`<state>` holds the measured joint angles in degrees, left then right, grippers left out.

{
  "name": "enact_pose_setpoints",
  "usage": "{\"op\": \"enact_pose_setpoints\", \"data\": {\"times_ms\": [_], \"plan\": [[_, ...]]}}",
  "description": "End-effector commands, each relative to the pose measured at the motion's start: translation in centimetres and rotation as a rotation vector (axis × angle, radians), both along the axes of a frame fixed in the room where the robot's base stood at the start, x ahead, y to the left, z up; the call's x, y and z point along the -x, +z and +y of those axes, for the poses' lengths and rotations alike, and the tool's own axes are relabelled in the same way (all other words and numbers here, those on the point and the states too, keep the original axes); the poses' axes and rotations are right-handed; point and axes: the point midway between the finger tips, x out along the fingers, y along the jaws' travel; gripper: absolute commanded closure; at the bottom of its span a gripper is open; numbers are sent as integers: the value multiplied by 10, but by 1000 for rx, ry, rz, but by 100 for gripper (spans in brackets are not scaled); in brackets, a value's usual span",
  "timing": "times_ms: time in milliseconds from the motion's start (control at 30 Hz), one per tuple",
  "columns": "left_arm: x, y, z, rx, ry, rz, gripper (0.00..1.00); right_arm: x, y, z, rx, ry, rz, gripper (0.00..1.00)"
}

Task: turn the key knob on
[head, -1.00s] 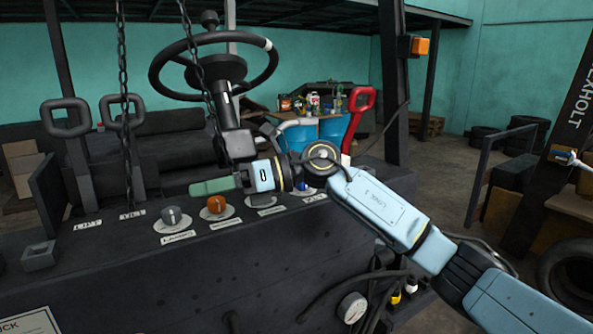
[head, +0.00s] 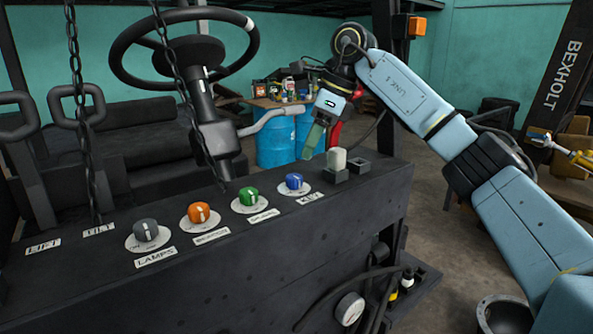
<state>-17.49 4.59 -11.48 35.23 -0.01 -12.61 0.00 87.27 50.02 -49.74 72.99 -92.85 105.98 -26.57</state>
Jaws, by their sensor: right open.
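The key knob (head: 294,181) is blue, on a round white dial at the right end of a row on the dark panel (head: 240,260). The label KEY is in front of it, and a white mark shows on the knob's face. My right gripper (head: 314,141) is beyond and slightly right of the knob, pointing down and apart from it. It is open, with green fingers and nothing visible between them. My left gripper is out of view.
Green (head: 248,197), orange (head: 199,213) and grey (head: 146,230) knobs sit left of the key knob. A pale knob (head: 337,160) stands on a block to its right. The steering wheel (head: 182,45) and hanging chains (head: 79,110) are at the left.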

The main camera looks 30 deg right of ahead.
Motion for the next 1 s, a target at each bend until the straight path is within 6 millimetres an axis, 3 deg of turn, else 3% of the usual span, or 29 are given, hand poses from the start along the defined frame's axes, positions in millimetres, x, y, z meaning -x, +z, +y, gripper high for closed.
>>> {"op": "enact_pose_setpoints", "data": {"times_ms": [100, 333, 500, 800, 1000], "plan": [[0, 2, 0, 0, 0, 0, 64, -6, -25, 8, 1, 1, 3, 44], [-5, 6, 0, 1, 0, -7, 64, -16, -58, 19, -2, 2, 0, 44], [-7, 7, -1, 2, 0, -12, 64, -19, -69, 22, -1, 2, -2, 44], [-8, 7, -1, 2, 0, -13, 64, -19, -70, 23, -1, 2, -2, 44], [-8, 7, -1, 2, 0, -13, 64, -19, -70, 23, -1, 2, -2, 70]]}}
